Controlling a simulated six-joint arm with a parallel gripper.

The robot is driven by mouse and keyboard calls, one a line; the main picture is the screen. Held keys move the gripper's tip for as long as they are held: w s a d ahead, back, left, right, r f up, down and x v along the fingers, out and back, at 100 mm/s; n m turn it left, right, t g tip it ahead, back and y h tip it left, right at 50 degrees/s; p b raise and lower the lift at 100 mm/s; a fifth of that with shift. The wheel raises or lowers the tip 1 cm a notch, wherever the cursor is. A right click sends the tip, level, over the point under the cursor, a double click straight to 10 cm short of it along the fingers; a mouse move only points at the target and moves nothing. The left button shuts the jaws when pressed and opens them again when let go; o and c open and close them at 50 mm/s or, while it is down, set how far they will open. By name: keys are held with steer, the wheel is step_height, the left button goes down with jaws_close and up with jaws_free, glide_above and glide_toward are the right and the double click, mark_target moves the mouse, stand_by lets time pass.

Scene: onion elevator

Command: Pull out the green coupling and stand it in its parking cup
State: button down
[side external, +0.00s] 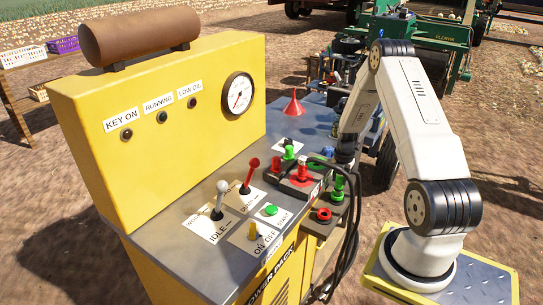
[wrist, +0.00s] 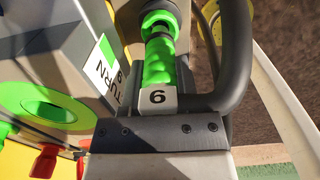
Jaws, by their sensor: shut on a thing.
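The green coupling (wrist: 160,60) shows in the wrist view, ribbed, with a white tag reading 6 or 9 and a thick dark hose beside it. My gripper (wrist: 158,130) is shut on it near the tag. In the side view my gripper (side external: 343,163) is at the right end of the panel, just above green parts (side external: 338,187). Which of these belongs to the held coupling is unclear.
A red ring (side external: 324,214) sits lower down. Black hoses (side external: 352,235) hang beside the panel.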

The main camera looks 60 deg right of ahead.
steer(key=shift+f, duration=1.15)
stand_by(1.5)
stand_by(0.4)
jaws_free()
steer(key=shift+w+r, duration=0.1)
steer(key=shift+r, duration=0.1)
steer(key=shift+w+d+r, duration=0.1)
steer(key=shift+r, duration=3.35)
